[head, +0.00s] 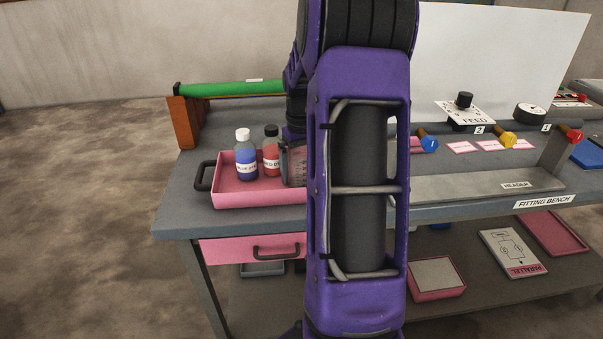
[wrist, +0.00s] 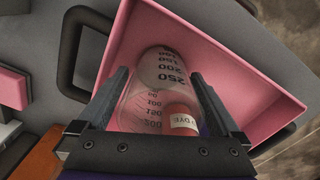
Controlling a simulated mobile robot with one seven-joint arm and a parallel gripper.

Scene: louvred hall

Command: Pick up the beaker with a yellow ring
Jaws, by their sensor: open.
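In the wrist view, clear glassware (wrist: 160,68) with dark graduation marks lies between the two fingers of my gripper (wrist: 160,80). The marks show in two groups, and I cannot tell whether they belong to one beaker or two. No yellow ring can be made out on it. The fingers are apart, and I cannot tell whether they touch the glass. In the head view, a greyish clear vessel (head: 295,164) shows in the pink tray (head: 258,199), partly hidden by my arm, which also hides my gripper.
A red dye bottle (head: 271,152) and a blue dye bottle (head: 245,160) stand in the tray, left of the vessel. The red bottle is close to the glass in the wrist view (wrist: 182,122). A green bar (head: 230,89) lies behind. Valve fittings (head: 505,138) occupy the bench's right.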

